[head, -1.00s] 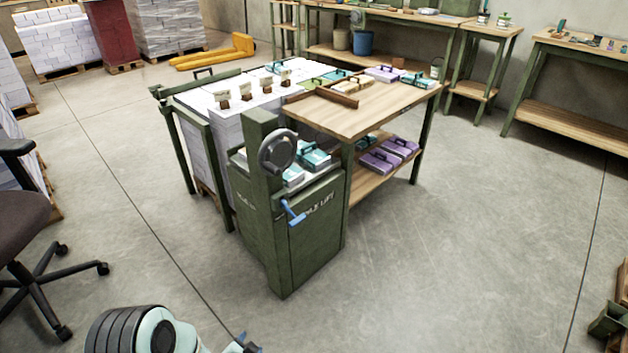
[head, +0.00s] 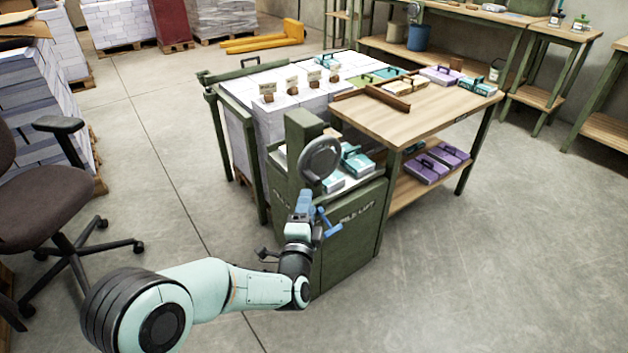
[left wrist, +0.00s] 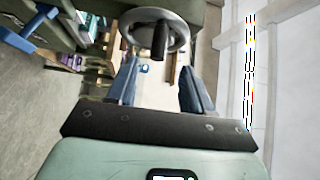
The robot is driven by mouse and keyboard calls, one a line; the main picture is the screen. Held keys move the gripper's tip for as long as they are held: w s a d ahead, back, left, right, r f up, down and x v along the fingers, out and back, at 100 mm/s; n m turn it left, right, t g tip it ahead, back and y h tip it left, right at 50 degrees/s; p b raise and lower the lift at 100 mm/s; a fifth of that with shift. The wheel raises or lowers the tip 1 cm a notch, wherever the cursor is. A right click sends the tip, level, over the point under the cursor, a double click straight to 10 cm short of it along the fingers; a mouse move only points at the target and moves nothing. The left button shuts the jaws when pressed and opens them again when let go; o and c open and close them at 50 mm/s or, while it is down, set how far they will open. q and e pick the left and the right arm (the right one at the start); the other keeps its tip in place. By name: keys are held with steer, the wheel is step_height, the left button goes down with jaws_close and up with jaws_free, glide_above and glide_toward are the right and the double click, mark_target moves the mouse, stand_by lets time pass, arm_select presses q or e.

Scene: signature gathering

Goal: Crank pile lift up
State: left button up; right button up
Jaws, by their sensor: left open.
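The green pile lift (head: 345,245) stands mid-floor, with "PILE LIFT" partly readable on its front. Its grey crank wheel (head: 337,160) is on the upright post, and a blue lever (head: 328,222) is on the front. My left gripper (head: 303,194) is just below the wheel, in front of the post, fingers pointing up. In the left wrist view the open fingers (left wrist: 158,72) are empty. The wheel (left wrist: 132,30) and its dark knob (left wrist: 160,42) show beyond the fingertips, the knob in line with the gap; contact cannot be told. My right gripper is not in view.
A white paper stack (head: 265,95) with small tagged blocks sits behind the lift. A wooden table (head: 430,110) adjoins on the right. An office chair (head: 45,195) stands at left. Floor at right is clear.

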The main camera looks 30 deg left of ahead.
mark_target(313, 179)
arm_select(q)
steer(key=b+x, duration=0.1)
steer(key=x, duration=0.8)
steer(key=shift+w+a+b, duration=0.1)
steer(key=shift+w+b, duration=0.2)
steer(key=shift+b, duration=0.1)
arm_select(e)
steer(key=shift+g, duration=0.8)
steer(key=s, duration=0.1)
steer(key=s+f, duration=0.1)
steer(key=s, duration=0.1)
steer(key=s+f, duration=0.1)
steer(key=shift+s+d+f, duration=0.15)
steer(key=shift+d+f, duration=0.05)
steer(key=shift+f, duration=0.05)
arm_select(q)
jaws_close()
